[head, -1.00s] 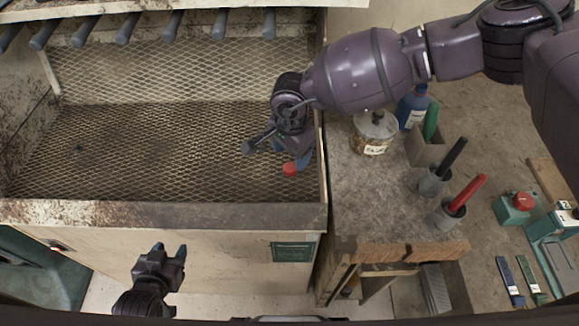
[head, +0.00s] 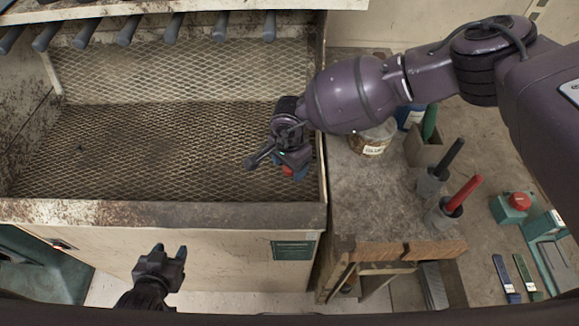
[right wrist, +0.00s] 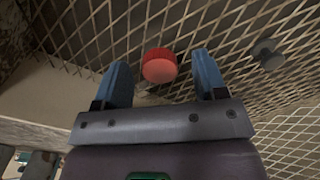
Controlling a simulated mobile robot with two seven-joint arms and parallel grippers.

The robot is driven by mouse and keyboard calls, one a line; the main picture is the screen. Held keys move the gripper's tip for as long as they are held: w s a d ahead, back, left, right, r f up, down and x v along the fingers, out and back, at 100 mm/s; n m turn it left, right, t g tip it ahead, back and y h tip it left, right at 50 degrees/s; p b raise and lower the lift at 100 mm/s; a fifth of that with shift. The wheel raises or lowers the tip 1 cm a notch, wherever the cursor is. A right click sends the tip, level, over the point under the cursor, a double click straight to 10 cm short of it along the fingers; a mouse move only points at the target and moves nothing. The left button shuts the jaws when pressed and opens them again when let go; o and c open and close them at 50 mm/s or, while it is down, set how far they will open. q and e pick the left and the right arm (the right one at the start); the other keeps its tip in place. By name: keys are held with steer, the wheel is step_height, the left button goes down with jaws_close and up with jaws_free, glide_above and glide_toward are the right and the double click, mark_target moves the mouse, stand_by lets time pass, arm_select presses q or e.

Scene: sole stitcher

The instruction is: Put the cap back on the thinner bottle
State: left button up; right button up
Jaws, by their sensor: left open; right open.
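The red cap (head: 288,171) lies on the mesh floor of the booth near its right wall, partly hidden by my right gripper (head: 274,167) in the head view. In the right wrist view, the red cap (right wrist: 159,66) shows between the two blue fingertips of the open right gripper (right wrist: 161,72), with a gap on each side. A blue bottle (head: 410,116) with a pale label stands at the back of the bench; my right arm hides its top, and I cannot read the label. My left gripper (head: 170,257) is open and empty in front of the booth.
The booth's front rim (head: 160,213) and right wall border the mesh. A small dark object (head: 80,147) lies on the mesh.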

steer(key=c, duration=1)
step_height(320, 180, up, 20)
steer(key=b, duration=0.2)
